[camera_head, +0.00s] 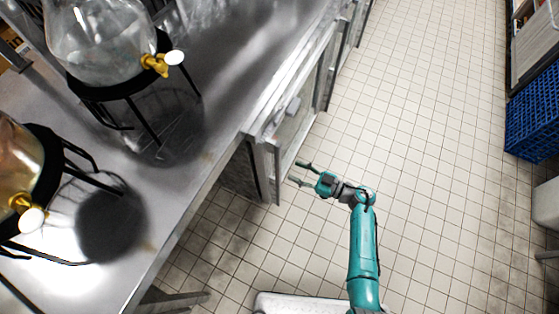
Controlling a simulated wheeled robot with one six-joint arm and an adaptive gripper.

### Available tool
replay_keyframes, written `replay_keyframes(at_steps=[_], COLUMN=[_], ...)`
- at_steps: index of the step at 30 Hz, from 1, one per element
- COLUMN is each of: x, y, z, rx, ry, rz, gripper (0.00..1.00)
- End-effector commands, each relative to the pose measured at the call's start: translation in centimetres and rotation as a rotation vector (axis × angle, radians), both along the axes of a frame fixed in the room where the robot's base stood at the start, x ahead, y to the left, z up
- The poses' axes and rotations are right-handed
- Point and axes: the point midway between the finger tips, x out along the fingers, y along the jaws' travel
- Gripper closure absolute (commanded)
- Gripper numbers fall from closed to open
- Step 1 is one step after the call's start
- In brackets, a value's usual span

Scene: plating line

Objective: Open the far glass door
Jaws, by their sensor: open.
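Framed glass doors line the front of the steel counter. The nearer glass door (294,135) has a pale frame and a small grey fitting near its top. Another framed panel (345,50) shows farther up along the same front; I cannot tell from here whether it is the far glass door, or how far any door stands open. My gripper (299,173) is open and empty. Its two fingers point left toward the lower part of the nearer door's frame, close to it in the picture; I cannot tell whether they touch.
A steel counter (235,70) fills the left side, carrying glass dispensers (100,40) with brass taps on black stands. A blue crate (533,115) stands at the right. The tiled floor (420,110) between is clear.

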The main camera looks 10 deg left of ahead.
Motion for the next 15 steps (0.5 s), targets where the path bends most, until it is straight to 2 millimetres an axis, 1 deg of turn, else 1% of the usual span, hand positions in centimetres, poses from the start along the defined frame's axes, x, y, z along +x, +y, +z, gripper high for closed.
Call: replay_keyframes(at_steps=[1, 6, 9, 15], x=[0.3, 1.3, 1.8, 2.4], y=[1.0, 3.9, 5.2, 6.7], z=[0.0, 0.1, 0.0, 0.0], rx=[0.001, 0.001, 0.001, 0.001], ry=[0.000, 0.000, -0.001, -0.001], rz=[0.005, 0.004, 0.003, 0.000], gripper=[0.52, 0.52, 0.52, 0.52])
